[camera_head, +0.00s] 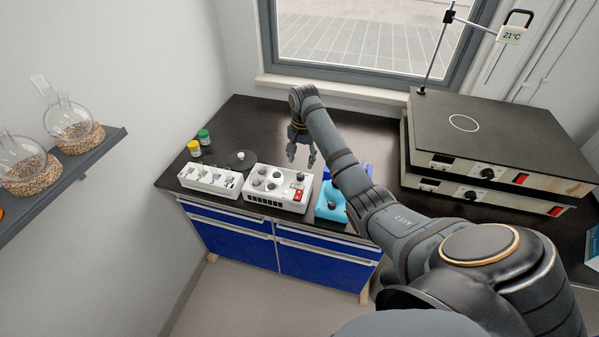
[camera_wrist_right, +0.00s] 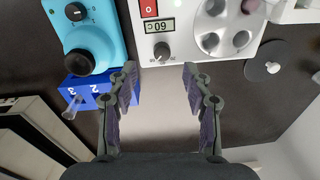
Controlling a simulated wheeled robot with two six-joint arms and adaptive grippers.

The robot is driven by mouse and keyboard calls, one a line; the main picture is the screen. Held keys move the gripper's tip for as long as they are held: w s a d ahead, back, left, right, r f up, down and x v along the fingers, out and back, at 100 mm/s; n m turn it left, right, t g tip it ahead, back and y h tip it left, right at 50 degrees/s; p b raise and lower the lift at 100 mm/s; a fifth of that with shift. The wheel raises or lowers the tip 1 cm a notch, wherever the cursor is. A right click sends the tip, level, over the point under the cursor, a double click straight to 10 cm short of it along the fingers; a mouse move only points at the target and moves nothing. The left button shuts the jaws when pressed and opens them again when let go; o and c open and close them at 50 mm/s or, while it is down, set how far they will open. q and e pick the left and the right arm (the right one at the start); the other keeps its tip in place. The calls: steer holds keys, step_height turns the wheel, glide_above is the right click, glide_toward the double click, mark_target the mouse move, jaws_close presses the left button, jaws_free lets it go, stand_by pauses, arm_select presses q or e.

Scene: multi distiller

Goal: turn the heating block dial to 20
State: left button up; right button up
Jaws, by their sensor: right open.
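The heating block (camera_head: 270,198) is a white unit with round wells and a red switch, standing near the bench's front edge. My right gripper (camera_head: 301,160) hangs above and behind the block in the head view. In its wrist view the right gripper (camera_wrist_right: 160,72) is open and empty, with the dial just beyond and between the fingertips in the picture. My left gripper is not in view.
A light-blue device with a black knob (camera_wrist_right: 76,12) stands beside the block, near a blue numbered rack (camera_wrist_right: 88,90). A white tray of small items (camera_head: 211,180), a black disc (camera_head: 240,160) and two capped jars (camera_head: 194,147) are nearby. Stacked hotplates (camera_head: 485,135) stand at right.

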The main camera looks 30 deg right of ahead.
mark_target(300, 175)
steer(key=shift+m, duration=0.5)
steer(key=f, duration=0.2)
steer(key=w+f+p, duration=0.1)
steer(key=f, duration=0.5)
steer(key=shift+w+d+f, duration=0.2)
steer(key=shift+d, duration=0.15)
jaws_close()
